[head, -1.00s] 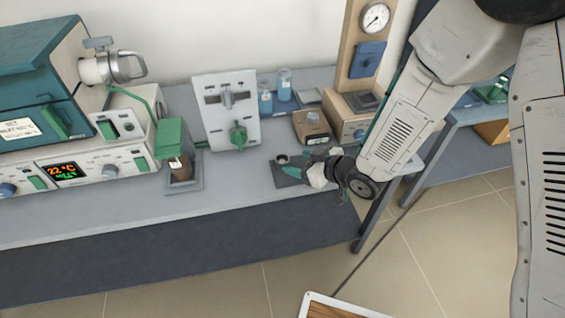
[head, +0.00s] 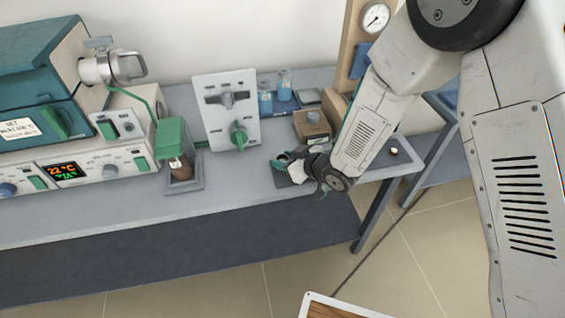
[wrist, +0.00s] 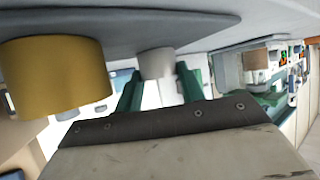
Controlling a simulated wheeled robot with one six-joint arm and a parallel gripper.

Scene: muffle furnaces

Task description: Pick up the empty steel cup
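The steel cup (wrist: 155,62) shows in the wrist view as a plain light grey cylinder standing on the grey surface, which is at the top of that picture. My gripper (wrist: 160,85) is open, with its two green fingers apart and the cup between or just beyond their tips. I cannot tell whether either finger touches it. In the head view my gripper (head: 285,161) is low over the small dark mat (head: 284,179) on the bench and mostly hides the cup. Whether the cup is empty does not show.
A brass-coloured cylinder (wrist: 55,75) stands close beside my gripper in the wrist view. The white control panel (head: 228,112), brown box (head: 312,127) and green-topped device (head: 178,152) stand nearby.

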